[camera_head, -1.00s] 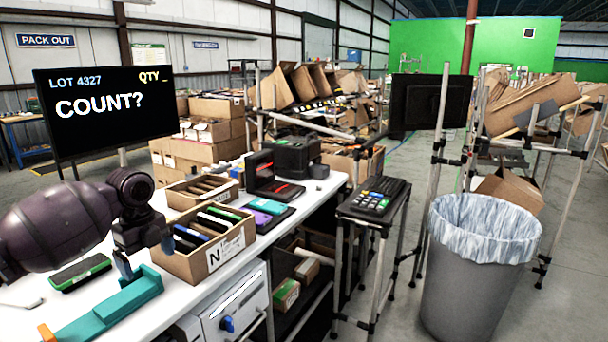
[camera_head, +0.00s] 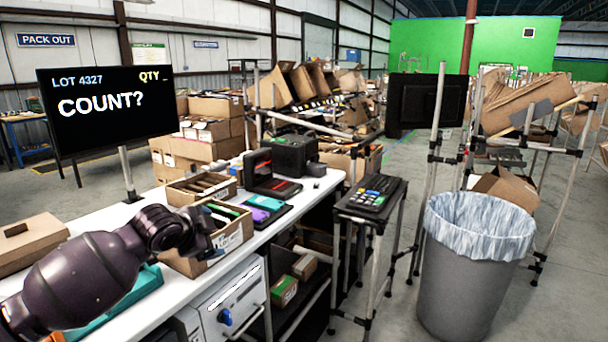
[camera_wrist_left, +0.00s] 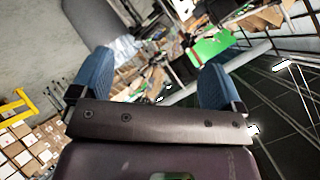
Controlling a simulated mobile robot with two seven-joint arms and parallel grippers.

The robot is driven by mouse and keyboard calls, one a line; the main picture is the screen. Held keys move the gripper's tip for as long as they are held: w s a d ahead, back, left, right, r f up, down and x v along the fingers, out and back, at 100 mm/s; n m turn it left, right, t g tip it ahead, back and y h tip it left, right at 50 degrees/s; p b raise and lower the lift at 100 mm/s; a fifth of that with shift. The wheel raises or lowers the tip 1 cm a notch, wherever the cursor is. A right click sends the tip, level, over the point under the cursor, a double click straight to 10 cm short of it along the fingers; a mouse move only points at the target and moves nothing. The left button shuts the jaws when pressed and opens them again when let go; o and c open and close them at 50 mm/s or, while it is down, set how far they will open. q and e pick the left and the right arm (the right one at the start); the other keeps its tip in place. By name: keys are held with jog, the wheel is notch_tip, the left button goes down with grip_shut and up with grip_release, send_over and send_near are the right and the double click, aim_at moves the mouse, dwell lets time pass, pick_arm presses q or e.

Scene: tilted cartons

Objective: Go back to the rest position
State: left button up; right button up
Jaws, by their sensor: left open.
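My left arm comes in from the left in the head view, bent over the white table. Its gripper (camera_head: 203,235) is at the arm's end, in front of the open carton of upright items (camera_head: 214,262) and partly covering it. In the left wrist view the two blue fingers of the left gripper (camera_wrist_left: 154,72) stand wide apart with nothing between them. My right gripper is not in view.
The white table (camera_head: 180,308) holds a teal holder (camera_head: 135,297), a brown box (camera_head: 25,243) and a COUNT? screen (camera_head: 107,108). A keypad stand (camera_head: 371,196) and a lined bin (camera_head: 465,290) stand right of it. Floor between stand and bin is partly clear.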

pick_arm(q)
jog(key=s+d+f+n+t+h, duration=0.1)
jog(key=s+f+n+t, duration=0.15)
jog(key=s+f, duration=0.35)
jog(key=s+d+f+n+t+h, duration=0.1)
jog(key=s+d+f+n, duration=0.1)
jog(key=s+f+n, duration=0.4)
jog(key=s+a+f+n+g+y, duration=0.1)
jog(key=s+a+f, duration=0.2)
jog(key=s+f, duration=0.3)
jog(key=s+a+f+n+g+y, duration=0.1)
jog(key=s+f, duration=0.5)
jog(key=s, duration=0.9)
jog(key=s+a+f+n+g+y, duration=0.1)
jog(key=s+a+f+n+y, duration=0.2)
jog(key=s+f, duration=0.3)
jog(key=s+a, duration=0.1)
jog(key=s, duration=0.3)
jog(key=shift+s+a+f+p, duration=0.2)
jog(key=shift+a+f+p, duration=0.1)
jog(key=shift+p, duration=0.05)
